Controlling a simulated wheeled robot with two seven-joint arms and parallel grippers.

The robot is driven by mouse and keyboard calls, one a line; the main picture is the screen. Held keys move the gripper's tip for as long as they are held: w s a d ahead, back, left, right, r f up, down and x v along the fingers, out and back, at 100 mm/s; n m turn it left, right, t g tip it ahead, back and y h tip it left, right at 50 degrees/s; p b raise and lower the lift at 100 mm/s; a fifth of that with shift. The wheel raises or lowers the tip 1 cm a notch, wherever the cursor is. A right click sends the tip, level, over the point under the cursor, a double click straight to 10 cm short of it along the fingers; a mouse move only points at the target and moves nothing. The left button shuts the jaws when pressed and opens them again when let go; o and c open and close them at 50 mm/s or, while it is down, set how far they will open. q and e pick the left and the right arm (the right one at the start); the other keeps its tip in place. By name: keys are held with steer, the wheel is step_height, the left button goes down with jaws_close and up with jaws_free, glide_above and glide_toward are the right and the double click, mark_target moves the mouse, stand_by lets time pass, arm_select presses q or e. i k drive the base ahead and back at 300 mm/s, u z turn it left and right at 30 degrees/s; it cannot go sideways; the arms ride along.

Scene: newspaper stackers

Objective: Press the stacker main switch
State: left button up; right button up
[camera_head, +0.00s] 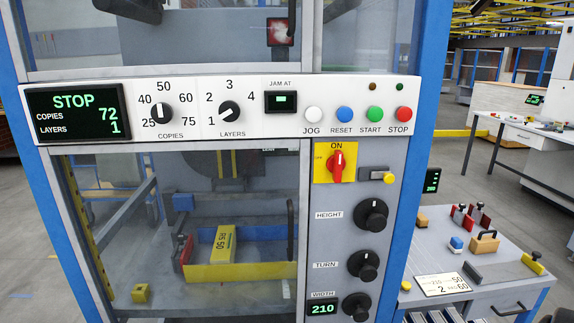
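The stacker main switch (337,166) is a red rotary handle on a yellow plate, on the grey panel below the white control strip. Its handle stands upright, in line with the ON mark above it; a small OFF mark is at its left. The stacker display (78,112) is lit in green and reads STOP, copies 72, layers 1. I can make out neither of my grippers in the head view, and nothing covers the switch.
The white strip (300,150) carries two dials and the JOG, RESET, START and STOP buttons. Black knobs for height (372,216), turn (363,264) and width (356,307) are below the switch. A grey side table (440,245) with small tools stands at the right.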

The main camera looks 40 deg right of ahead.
mark_target(335, 163)
steer(key=z, duration=1.55)
